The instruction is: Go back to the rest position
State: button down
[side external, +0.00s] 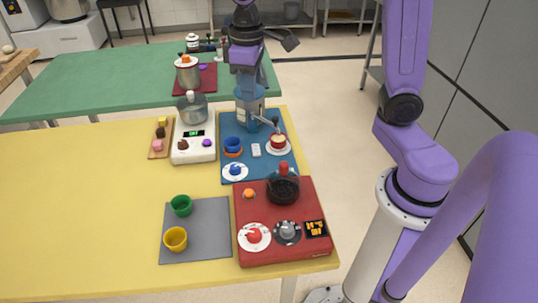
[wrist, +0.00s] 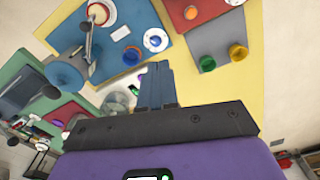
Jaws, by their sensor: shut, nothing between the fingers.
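My gripper (side external: 246,84) hangs pointing down on the far side of the yellow table in the side external view, in front of a blue-grey device that it partly hides. In the wrist view its two blue-grey fingers (wrist: 157,68) are together, with nothing seen between them. They appear clear of the table items, though the exact height is hard to tell.
A blue mat (side external: 230,176) holds cups and saucers. A white scale (side external: 194,153) carries a pot (side external: 192,108). A red stove (side external: 300,258) and a grey mat (side external: 205,250) with green and yellow cups are nearer. A green table (side external: 110,75) stands behind.

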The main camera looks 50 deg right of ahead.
jog(key=s+f+n, duration=0.2)
jog(key=s+n, duration=0.1)
jog(key=s, duration=0.8)
jog(key=s+d+f+n, duration=0.1)
jog(key=s+f+n, duration=0.2)
jog(key=s, duration=0.8)
jog(key=shift+d+n, duration=0.25)
jog(key=shift+n, duration=0.35)
